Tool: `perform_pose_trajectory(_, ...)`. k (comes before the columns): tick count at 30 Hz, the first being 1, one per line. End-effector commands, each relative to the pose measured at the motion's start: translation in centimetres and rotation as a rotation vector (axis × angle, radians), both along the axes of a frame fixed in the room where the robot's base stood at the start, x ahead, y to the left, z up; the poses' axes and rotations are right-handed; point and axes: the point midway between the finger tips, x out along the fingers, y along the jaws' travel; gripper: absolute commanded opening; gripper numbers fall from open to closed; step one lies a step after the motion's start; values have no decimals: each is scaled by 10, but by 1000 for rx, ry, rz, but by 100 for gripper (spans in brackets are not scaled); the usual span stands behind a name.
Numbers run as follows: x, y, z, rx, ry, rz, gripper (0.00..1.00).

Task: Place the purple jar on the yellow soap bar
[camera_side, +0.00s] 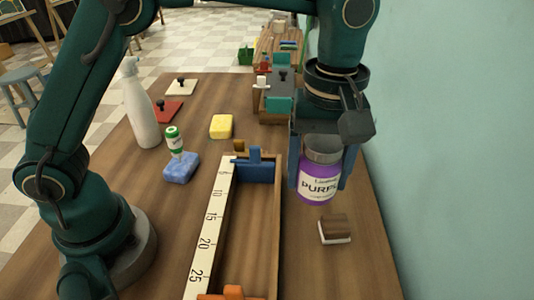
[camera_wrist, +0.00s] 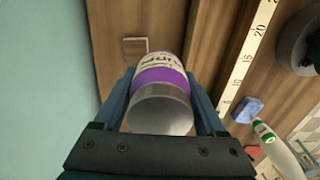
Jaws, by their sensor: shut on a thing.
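The purple jar (camera_side: 316,180) has a grey lid and a white label. My gripper (camera_side: 320,175) is shut on it and holds it upright above the right side of the table. The jar also shows between the blue fingers in the wrist view (camera_wrist: 160,82). The yellow soap bar (camera_side: 221,126) lies flat on the table, left of and behind the jar, with nothing on top. I cannot make out the yellow bar in the wrist view.
A blue soap bar (camera_side: 181,168) has a small green-and-white bottle (camera_side: 174,141) on it. A white spray bottle (camera_side: 140,105) stands at left. A wooden channel with a ruler (camera_side: 208,235) lies mid-table. A wood-backed block (camera_side: 334,229) sits below the jar. A wall bounds the right.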

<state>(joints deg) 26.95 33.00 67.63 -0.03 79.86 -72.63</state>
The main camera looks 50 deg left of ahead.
Motion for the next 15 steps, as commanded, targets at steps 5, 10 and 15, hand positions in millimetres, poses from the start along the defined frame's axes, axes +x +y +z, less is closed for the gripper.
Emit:
perform_pose_trajectory(5, 29, 41, 5, 1, -2, 237, 4)
perform_pose_trajectory(10, 56, 104, 9, 1, -3, 523, 4)
perform_pose_trajectory(15, 71, 180, 12, 1, -6, 819, 4)
